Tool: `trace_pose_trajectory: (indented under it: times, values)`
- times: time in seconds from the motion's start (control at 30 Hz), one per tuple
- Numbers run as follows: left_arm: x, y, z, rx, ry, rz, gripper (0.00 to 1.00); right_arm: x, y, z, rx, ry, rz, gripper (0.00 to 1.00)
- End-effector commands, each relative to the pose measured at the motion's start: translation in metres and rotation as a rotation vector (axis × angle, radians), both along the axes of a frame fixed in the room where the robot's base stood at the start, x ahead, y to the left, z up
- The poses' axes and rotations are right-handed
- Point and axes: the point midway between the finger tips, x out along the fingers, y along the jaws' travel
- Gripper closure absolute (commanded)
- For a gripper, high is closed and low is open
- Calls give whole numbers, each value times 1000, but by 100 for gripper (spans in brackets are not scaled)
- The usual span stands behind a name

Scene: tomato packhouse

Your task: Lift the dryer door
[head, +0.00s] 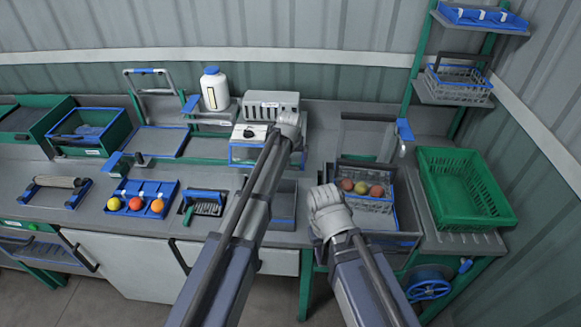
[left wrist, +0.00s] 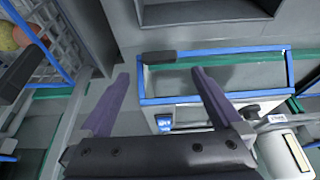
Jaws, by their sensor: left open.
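The dryer (head: 271,103) is a grey box with vents at the back middle of the bench. Its blue-framed clear door (head: 245,154) is at the front, below the box. In the left wrist view the door (left wrist: 215,53) shows with a dark handle (left wrist: 160,57) on its edge. My left gripper (head: 290,122) is at the dryer's right side and hides part of it. In the left wrist view its fingers (left wrist: 160,75) are apart and empty, with the handle just beyond the tips. My right gripper (head: 325,200) is lower, in front of the tomato crate; its fingers are not clear.
A wire crate (head: 370,204) with several tomatoes stands right of my right gripper. A green crate (head: 465,190) is farther right. A white jug (head: 214,90) stands left of the dryer. A blue tray (head: 142,188) with tomatoes is on the left bench.

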Motion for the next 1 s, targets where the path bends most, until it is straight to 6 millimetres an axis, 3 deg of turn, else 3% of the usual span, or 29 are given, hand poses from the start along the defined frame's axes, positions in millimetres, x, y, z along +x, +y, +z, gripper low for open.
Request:
trace_pose_trajectory:
  times: [0.4, 0.83, 1.0]
  values:
    - [21, 0, -55, 0, 1, 1, 0, 0, 0, -55, 0, 0, -2, 61]
    - [25, 1, -61, 0, 1, 1, 0, 0, 0, -61, 0, 0, -2, 61]
    - [25, 0, -61, 0, 1, 1, 19, 0, 0, -61, 0, 0, -2, 61]
